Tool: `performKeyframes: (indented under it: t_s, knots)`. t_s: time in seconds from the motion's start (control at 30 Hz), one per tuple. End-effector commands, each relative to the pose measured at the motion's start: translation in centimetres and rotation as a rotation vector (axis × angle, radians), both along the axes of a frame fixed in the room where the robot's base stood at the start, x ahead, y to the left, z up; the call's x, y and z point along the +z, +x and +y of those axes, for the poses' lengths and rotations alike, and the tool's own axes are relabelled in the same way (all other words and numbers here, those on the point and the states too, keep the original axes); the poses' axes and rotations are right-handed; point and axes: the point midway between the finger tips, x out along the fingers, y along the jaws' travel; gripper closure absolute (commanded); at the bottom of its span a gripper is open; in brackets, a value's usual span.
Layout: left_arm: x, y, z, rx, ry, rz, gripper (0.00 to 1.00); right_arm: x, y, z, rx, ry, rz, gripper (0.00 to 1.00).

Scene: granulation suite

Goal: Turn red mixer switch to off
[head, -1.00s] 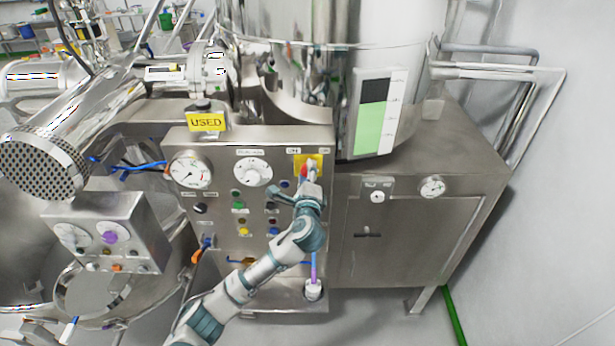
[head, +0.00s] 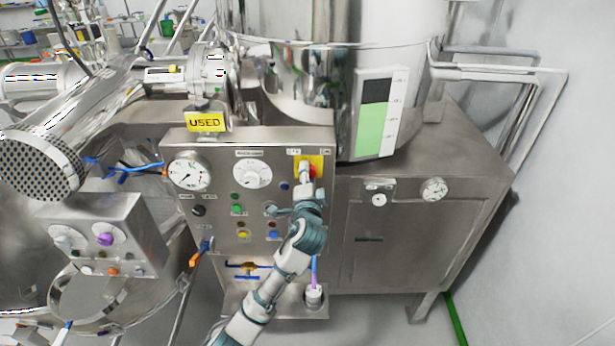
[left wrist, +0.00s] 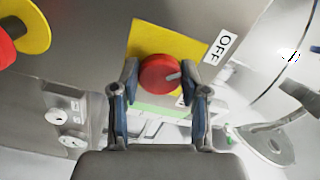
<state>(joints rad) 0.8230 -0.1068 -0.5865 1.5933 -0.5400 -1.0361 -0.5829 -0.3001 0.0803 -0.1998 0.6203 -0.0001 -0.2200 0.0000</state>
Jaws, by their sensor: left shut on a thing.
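The red mixer switch (head: 313,171) sits on a yellow plate (head: 317,160) at the upper right of the steel control panel. My left gripper (head: 305,170) is at the switch and covers part of it in the head view. In the left wrist view, the round red switch (left wrist: 158,74) lies between the fingers of my left gripper (left wrist: 163,92), which is shut on it. A pale mark on the knob points right. A label reading OFF (left wrist: 224,47) is beside the yellow plate's upper right corner. My right gripper is not in view.
A yellow USED sign (head: 206,122) stands on top. A steel cabinet (head: 420,225) is at right. A red knob on a yellow disc (left wrist: 32,28) shows in the left wrist view.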

Motion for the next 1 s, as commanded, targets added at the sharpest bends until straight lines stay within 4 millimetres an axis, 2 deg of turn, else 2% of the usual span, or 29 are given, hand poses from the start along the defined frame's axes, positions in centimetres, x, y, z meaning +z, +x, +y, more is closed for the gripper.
performKeyframes:
  t_s: [0.03,0.57,0.6,0.7,1.0]
  knots:
    - [-0.83,0.02,-0.16,-0.002,-0.009,0.016,0.9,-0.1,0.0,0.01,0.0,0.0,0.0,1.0]
    - [-0.86,0.05,-0.09,0.0,-0.031,0.018,0.9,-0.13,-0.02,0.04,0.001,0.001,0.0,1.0]
    - [-0.87,0.05,-0.09,0.0,-0.031,0.018,0.5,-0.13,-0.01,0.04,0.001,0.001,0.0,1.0]
    - [-0.82,0.05,-0.06,0.001,-0.031,0.016,0.3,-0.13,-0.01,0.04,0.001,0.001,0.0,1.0]
    - [-0.24,-0.24,-0.02,0.0,-0.031,0.005,0.3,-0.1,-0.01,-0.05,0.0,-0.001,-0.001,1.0]
